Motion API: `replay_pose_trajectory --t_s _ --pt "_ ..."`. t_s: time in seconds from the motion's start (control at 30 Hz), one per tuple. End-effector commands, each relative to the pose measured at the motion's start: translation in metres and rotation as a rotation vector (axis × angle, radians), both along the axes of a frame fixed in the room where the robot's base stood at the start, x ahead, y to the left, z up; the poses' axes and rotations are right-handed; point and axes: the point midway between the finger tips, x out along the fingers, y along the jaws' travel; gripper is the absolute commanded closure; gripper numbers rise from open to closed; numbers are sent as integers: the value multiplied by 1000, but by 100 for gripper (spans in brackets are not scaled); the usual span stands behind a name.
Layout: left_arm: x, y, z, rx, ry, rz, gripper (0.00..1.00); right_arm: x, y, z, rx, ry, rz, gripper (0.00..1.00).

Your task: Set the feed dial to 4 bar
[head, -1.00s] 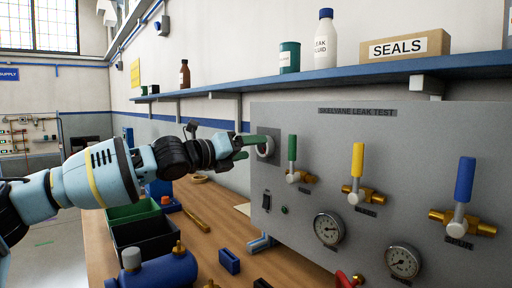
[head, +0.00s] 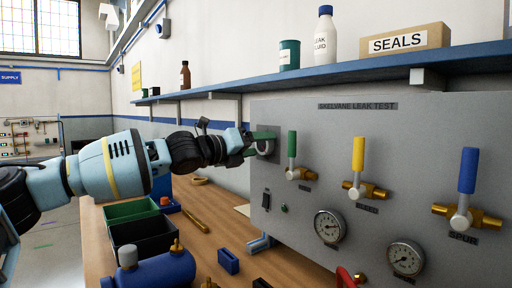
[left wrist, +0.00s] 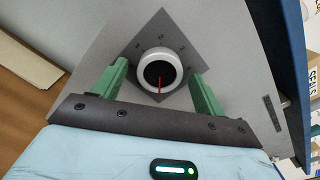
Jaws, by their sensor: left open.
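The feed dial is a white round knob with a dark face and a red pointer. In the left wrist view the dial (left wrist: 160,69) sits on a grey square plate (left wrist: 163,28), its red pointer running toward the bottom of the picture. Tick marks around it are too small to read. My left gripper (left wrist: 158,74) is open, one green finger on each side of the dial, with visible gaps. In the head view my left gripper (head: 259,144) is at the panel's left end, its fingers partly hiding the dial (head: 265,147). My right gripper is not in view.
The grey leak test panel (head: 350,122) also carries green (head: 292,146), yellow (head: 358,153) and blue (head: 467,170) valve handles and two gauges. A shelf (head: 340,73) with bottles and a SEALS box runs above. Bins and a blue pump (head: 155,271) stand on the wooden bench.

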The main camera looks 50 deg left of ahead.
Motion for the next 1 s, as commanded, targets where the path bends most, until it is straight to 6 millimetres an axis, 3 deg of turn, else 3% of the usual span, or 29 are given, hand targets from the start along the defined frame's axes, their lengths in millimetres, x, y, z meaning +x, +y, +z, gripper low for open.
replay_pose_trajectory --t_s 0.07,0.4,0.73,1.0 --pt "0 0 0 0 0 0 30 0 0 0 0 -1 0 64" --pt "0 0 0 0 0 0 73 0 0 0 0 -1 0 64" --pt "0 0 0 -50 5 -1 73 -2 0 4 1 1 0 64" --pt "0 -1 1 -225 20 -3 73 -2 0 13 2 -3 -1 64"
